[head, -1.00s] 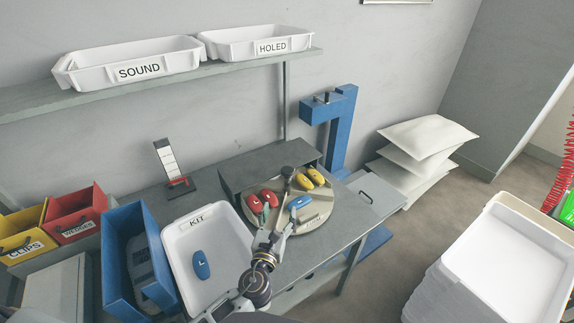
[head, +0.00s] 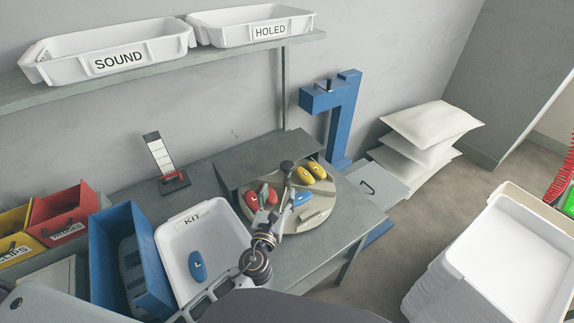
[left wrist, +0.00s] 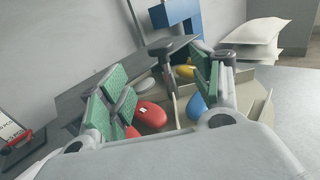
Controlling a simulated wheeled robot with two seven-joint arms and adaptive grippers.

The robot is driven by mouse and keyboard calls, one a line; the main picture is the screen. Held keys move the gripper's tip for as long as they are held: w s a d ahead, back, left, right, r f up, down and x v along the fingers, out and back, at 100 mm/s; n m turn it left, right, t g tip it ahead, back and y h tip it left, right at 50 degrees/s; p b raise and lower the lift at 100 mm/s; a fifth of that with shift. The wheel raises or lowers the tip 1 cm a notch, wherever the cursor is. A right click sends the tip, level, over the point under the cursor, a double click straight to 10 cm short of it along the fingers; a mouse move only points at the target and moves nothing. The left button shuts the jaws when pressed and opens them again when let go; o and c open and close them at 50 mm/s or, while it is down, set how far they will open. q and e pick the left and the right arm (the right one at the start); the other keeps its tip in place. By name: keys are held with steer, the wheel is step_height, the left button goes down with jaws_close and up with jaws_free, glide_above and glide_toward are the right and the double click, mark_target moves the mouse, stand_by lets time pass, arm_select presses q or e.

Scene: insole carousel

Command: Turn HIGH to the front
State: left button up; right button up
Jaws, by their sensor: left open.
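The round carousel (head: 322,212) stands on the table, partly under a grey cover, with upright dividers and a dark central knob (head: 287,166). Red insoles (head: 251,200) lie at its left, yellow ones (head: 318,170) at the back right, and a blue one (head: 303,198) nearer the front. My left gripper (head: 276,205) is open above the carousel's front left. In the left wrist view its green-padded fingers stand apart, with the knob (left wrist: 168,48) and a red insole (left wrist: 150,114) showing between them. No HIGH label is readable. My right gripper is not in view.
The KIT tray (head: 164,240) holds a blue insole, left of the carousel. A blue bin (head: 103,265) stands beside it. The grey cover (head: 262,150) stands behind the carousel. A blue post (head: 345,115) rises behind the table. SOUND and HOLED trays sit on the shelf.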

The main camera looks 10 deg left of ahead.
mark_target(286, 170)
arm_select(q)
steer(key=shift+w+p, duration=0.7)
steer(key=shift+w, duration=6.25)
steer(key=c, duration=1.4)
